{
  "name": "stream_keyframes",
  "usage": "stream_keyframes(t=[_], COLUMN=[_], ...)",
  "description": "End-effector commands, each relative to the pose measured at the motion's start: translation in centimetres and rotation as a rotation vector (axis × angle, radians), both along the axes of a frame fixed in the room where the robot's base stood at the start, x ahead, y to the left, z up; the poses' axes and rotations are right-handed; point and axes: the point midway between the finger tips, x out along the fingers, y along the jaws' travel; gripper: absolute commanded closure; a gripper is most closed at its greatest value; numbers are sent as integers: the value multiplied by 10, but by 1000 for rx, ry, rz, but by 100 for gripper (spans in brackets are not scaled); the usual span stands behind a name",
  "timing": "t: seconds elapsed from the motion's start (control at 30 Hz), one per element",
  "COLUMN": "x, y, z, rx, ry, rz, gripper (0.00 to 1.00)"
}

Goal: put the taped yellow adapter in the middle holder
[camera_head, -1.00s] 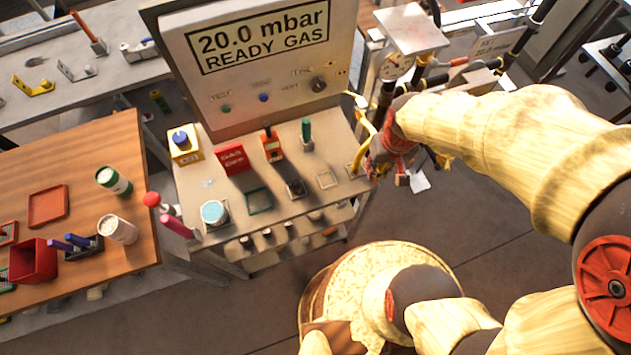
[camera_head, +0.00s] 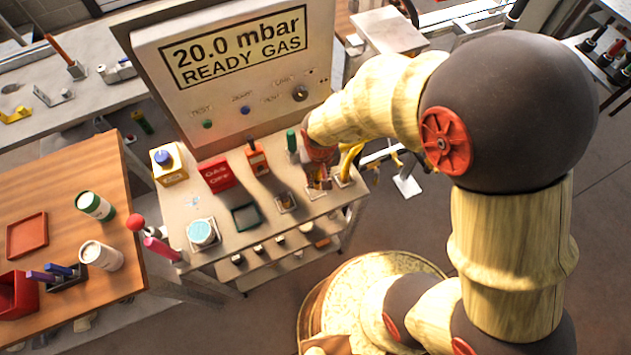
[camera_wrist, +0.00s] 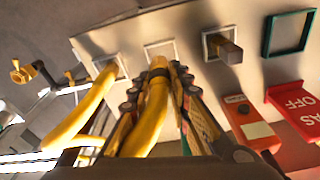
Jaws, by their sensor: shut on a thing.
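My gripper (camera_wrist: 156,82) is shut on a yellow adapter (camera_wrist: 150,115), a bent tube with a dark tape band near its end. In the wrist view the adapter's end overlaps the lower edge of the middle holder (camera_wrist: 151,45), a pale square frame with nothing visible in it. I cannot tell whether the end touches it. In the head view my gripper (camera_head: 318,180) is low over the bench and hides most of this holder. Another yellow tube (camera_wrist: 88,112) stands at the holder on the wrist view's left.
A green square frame (camera_head: 245,217), a red GAS OFF block (camera_head: 217,174) and an orange device (camera_head: 256,158) are on the bench. A green-topped item (camera_head: 291,141) stands close behind my gripper. The pressure panel (camera_head: 245,60) rises at the back.

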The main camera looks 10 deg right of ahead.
Motion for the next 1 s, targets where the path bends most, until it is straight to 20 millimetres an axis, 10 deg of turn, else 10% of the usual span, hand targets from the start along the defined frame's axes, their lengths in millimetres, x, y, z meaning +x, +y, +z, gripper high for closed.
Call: stream_keyframes(t=[0.7, 0.73, 1.0], x=[3, 3, 3], y=[6, 6, 6], z=[-42, -41, -41], rx=[0, 0, 0], ry=[0, 0, 0], rz=[0, 0, 0], gripper=[100, 79, 64])
